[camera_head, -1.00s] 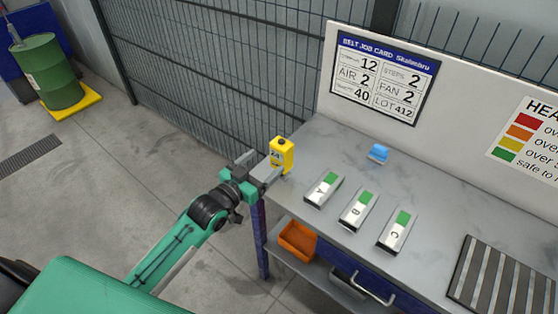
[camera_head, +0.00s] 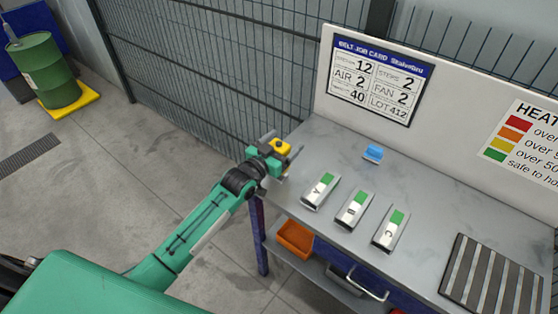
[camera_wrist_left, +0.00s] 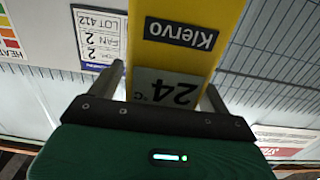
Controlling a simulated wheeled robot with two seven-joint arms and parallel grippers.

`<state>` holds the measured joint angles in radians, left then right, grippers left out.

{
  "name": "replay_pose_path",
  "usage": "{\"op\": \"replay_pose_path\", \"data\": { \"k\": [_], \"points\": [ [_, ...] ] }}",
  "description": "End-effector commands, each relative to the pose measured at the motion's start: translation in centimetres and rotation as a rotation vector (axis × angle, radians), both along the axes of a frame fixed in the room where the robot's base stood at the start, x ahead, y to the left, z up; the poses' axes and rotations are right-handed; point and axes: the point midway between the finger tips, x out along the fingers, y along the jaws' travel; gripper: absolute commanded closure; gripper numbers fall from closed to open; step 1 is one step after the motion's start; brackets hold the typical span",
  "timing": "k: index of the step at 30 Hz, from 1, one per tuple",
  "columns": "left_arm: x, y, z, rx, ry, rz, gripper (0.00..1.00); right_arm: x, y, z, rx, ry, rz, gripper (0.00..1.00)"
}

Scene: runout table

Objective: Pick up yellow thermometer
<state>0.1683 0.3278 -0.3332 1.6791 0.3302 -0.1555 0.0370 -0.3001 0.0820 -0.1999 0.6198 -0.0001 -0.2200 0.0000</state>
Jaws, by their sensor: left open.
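The yellow thermometer (camera_head: 282,147) is at the left end of the table, partly hidden by my left gripper (camera_head: 277,152). In the left wrist view the thermometer (camera_wrist_left: 190,12) fills the middle, upside down, with a dark "Klervo" label and a grey display reading 24 °C. My left gripper (camera_wrist_left: 168,85) is open, with one finger on each side of the thermometer's body. A thin gap seems to show beside the fingers; I cannot tell whether either touches. My right gripper is not in view.
A blue object (camera_head: 373,153) sits near the back panel (camera_head: 455,110). A striped grate (camera_head: 490,275) lies at the right. An orange bin (camera_head: 295,238) is below the tabletop.

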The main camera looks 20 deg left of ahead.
Motion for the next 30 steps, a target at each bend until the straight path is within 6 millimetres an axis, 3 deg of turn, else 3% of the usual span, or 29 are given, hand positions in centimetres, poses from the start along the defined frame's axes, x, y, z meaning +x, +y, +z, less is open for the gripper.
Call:
{"op": "replay_pose_path", "data": {
  "k": [6, 13, 15, 23, 30],
  "points": [
    [0.0, 0.0, -0.1, 0.0, 0.0, 0.0, 0.2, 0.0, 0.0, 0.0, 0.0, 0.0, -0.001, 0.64],
    [0.0, 0.0, -0.1, 0.0, 0.0, 0.0, 0.65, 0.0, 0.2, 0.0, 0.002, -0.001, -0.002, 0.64],
    [0.0, 0.0, 0.0, 0.0, -0.002, 0.0, 0.72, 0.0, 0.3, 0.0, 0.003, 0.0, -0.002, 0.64],
    [0.0, 0.0, 0.2, 0.0, -0.002, 0.0, 0.72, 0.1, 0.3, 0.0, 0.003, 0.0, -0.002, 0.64],
    [0.0, 0.0, 2.6, 0.0, -0.006, 0.0, 0.72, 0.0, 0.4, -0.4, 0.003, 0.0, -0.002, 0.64]
  ]
}}
